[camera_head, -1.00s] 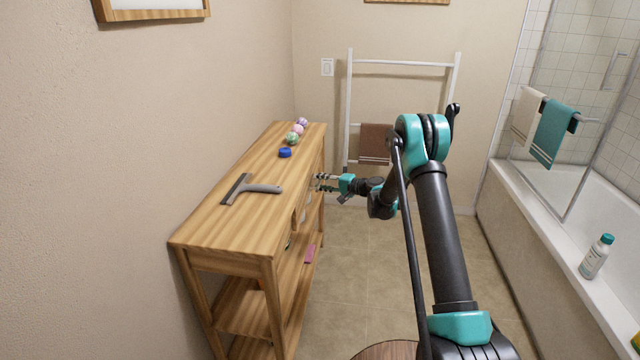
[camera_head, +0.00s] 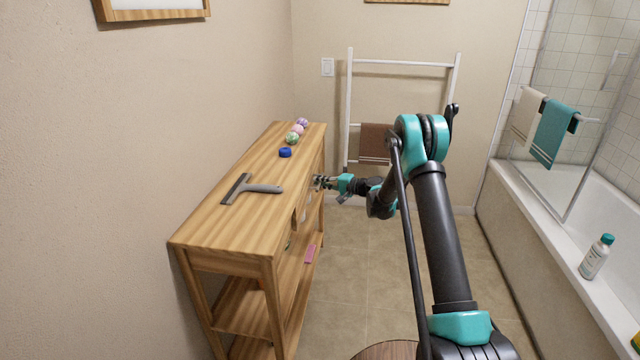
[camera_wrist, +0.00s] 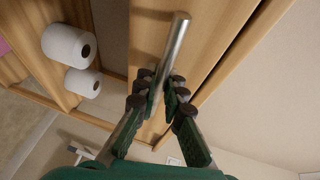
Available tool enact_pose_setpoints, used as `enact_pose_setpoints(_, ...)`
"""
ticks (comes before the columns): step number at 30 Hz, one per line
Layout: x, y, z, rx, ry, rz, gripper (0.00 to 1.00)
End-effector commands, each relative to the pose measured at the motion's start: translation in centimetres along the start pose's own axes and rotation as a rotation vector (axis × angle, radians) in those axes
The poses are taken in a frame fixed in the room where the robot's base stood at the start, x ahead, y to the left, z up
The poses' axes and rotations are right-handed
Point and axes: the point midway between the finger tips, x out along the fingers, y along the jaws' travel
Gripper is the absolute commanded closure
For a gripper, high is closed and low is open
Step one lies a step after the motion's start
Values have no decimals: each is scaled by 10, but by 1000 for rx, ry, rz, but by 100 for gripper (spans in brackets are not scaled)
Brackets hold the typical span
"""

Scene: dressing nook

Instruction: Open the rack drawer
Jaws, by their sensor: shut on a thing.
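The wooden rack (camera_head: 228,214) stands against the left wall, with its drawer side facing my arm. In the wrist view the drawer front (camera_wrist: 207,32) carries a straight silver bar handle (camera_wrist: 177,42). My gripper (camera_wrist: 166,92) is shut on this handle, with fingers on both sides of the bar. In the head view my gripper (camera_head: 319,182) is at the rack's right side, just below the top. From the wrist view the drawer looks flush or nearly so; the head view hides most of its front.
A squeegee (camera_head: 258,188), a blue round item (camera_head: 285,153) and several small balls (camera_head: 297,130) lie on the rack top. White rolls (camera_wrist: 66,45) sit on a lower shelf. A towel ladder (camera_head: 349,100) stands behind; a bathtub (camera_head: 560,215) is at right.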

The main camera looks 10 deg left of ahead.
Motion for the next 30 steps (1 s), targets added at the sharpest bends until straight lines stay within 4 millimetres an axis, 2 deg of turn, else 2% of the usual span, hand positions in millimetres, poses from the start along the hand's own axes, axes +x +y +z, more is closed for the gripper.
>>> enact_pose_setpoints(8, -17, 4, -8, 0, 2, 1, 100)
enact_pose_setpoints(14, -54, 12, -23, 0, 5, 1, 100)
enact_pose_setpoints(24, -126, 28, -52, 0, 3, 1, 100)
enact_pose_setpoints(30, -156, 34, -64, -1, 2, 1, 100)
